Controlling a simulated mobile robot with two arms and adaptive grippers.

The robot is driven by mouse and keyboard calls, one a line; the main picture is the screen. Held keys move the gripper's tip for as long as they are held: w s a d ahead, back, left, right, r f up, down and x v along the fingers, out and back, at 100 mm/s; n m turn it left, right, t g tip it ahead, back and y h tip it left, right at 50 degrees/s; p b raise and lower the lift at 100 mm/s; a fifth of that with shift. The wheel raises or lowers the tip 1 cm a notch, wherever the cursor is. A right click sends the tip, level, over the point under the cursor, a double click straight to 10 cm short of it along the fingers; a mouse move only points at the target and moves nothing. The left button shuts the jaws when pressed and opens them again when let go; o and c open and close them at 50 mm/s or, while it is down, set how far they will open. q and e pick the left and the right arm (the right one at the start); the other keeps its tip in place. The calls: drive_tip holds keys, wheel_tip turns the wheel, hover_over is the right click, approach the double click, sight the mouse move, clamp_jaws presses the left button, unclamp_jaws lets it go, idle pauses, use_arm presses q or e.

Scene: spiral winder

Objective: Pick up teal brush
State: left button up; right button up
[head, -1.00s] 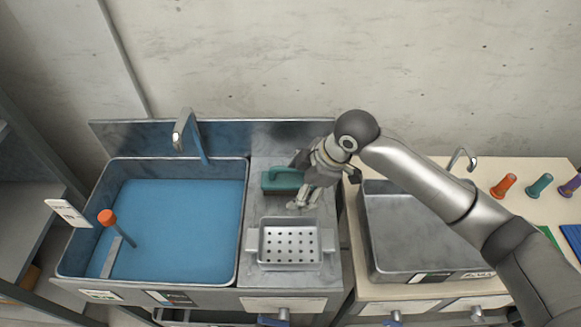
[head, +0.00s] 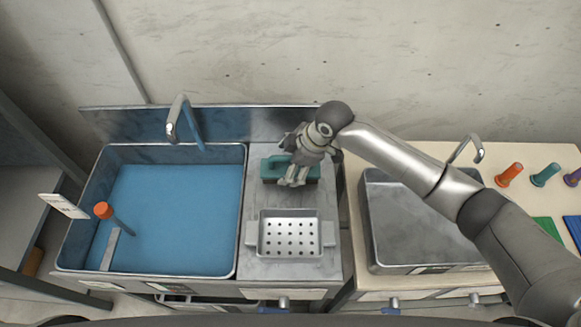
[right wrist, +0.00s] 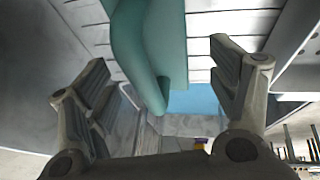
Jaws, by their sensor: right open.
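The teal brush (head: 274,165) lies on the steel counter (head: 262,217) between the two sinks, behind a perforated tray. My right gripper (head: 293,182) is over the brush and hides its middle in the head view. In the right wrist view the fingers of my right gripper (right wrist: 160,62) are spread wide. The teal handle (right wrist: 128,40) of the brush shows between them, with a visible gap to the right finger. My left gripper is not in view.
The perforated tray (head: 264,237) stands just in front of the brush. To the left is a sink (head: 241,205) of blue water with an orange-topped tool (head: 103,210). To the right are an empty steel sink (head: 405,225) and colored pegs (head: 509,174). A steel backsplash (head: 270,122) stands behind.

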sight(285, 168)
drive_tip(key=shift+x, duration=1)
drive_tip(key=shift+a+f, duration=0.15)
drive_tip(key=shift+f, duration=0.2)
drive_tip(key=shift+w+f, duration=0.1)
drive_tip(key=shift+f, duration=0.05)
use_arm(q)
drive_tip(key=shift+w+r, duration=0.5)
use_arm(e)
drive_tip(key=shift+f, duration=0.1)
drive_tip(key=shift+f, duration=0.2)
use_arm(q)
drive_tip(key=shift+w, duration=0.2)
use_arm(e)
drive_tip(key=c, duration=1.2)
